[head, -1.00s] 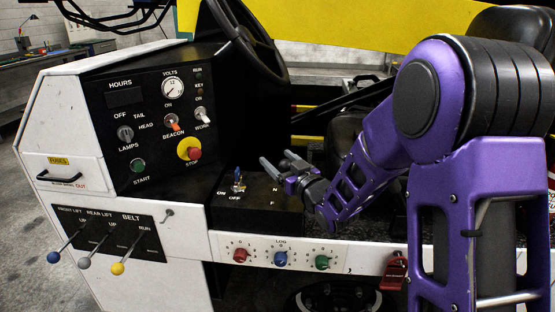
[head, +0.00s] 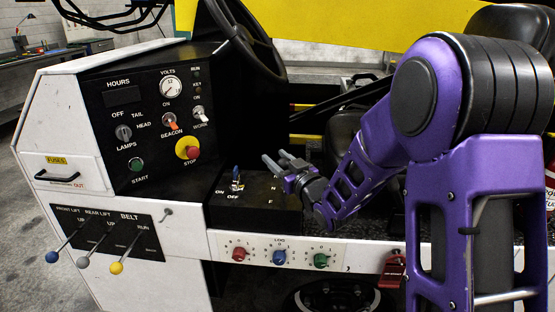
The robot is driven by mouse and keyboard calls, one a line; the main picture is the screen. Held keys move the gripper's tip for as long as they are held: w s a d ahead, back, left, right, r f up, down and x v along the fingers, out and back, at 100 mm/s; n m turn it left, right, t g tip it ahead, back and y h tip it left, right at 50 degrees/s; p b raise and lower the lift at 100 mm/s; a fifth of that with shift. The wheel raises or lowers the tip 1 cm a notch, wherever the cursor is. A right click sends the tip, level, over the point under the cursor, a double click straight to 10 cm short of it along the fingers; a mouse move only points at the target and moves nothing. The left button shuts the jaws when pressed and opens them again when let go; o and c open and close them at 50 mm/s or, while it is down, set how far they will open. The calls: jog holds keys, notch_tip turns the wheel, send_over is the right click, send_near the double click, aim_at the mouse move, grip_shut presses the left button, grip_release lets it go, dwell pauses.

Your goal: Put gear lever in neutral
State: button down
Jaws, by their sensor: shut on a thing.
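My gripper (head: 274,158) is over the black lever box (head: 255,218) beside the lower console, coming in from the right. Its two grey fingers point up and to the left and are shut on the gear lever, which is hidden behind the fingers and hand. The letters N and F show on the box top just below the hand. I cannot see which position the lever is in.
A blue-tipped ON/OFF switch (head: 236,178) stands on the same box, left of my gripper. The red stop button (head: 188,148) and steering wheel (head: 240,38) are up and left. A seat (head: 345,140) is behind my arm.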

dwell(0.8)
jog(key=w+m+g+h+p, duration=0.1)
jog(key=w+g+p, duration=0.1)
jog(key=w+p, duration=0.4)
jog(key=shift+w+m, duration=0.25)
jog(key=shift+m, duration=0.05)
jog(key=shift+d+r, duration=0.1)
jog(key=c, duration=0.7)
grip_release()
jog(key=o, duration=0.3)
